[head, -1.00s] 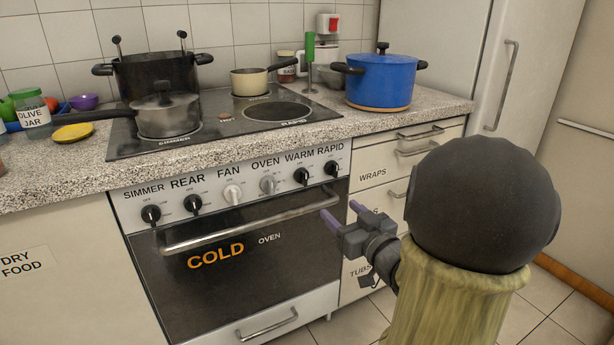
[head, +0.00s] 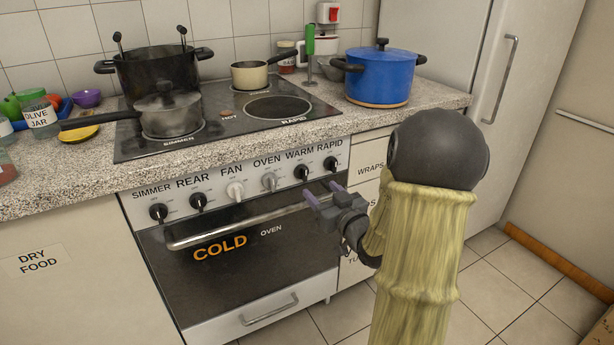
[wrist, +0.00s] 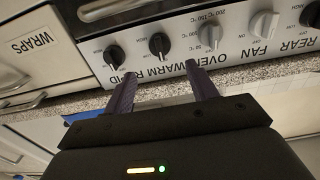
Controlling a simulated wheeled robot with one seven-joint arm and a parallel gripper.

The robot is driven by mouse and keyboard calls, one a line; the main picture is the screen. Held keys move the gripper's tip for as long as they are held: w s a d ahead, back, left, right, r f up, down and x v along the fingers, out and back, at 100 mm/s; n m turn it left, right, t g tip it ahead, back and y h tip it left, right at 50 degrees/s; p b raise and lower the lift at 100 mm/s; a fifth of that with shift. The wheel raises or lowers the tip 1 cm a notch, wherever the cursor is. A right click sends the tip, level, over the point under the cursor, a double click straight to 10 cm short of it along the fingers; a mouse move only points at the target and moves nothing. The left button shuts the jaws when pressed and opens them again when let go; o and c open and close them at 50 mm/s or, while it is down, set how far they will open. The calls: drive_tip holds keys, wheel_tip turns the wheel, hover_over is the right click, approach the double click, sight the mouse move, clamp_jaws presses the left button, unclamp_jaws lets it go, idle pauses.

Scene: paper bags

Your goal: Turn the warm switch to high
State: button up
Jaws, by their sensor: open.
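The warm switch (head: 301,172) is a black round knob on the oven's front panel, under the WARM label and between the grey oven knob (head: 269,181) and the black rapid knob (head: 330,163). Its exact setting is too small to read. My gripper (head: 323,191) is open and empty, just in front of and slightly right of the warm switch, apart from it. In the wrist view the panel appears upside down. The warm switch (wrist: 160,44) there lies beyond the gap between my two purple fingers (wrist: 155,72).
The oven handle (head: 250,222) runs across just below the knobs. The grey fan knob (head: 235,191) and black rear knob (head: 198,201) are further left. A blue pot (head: 380,78) stands on the counter above right. The WRAPS drawer (head: 370,168) is right of the oven.

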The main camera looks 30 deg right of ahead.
sight(306, 175)
drive_tip(key=w, duration=0.4)
drive_tip(key=w+b, duration=0.1)
drive_tip(key=w, duration=0.4)
drive_tip(key=shift+a, duration=0.2)
drive_tip(key=c, duration=1)
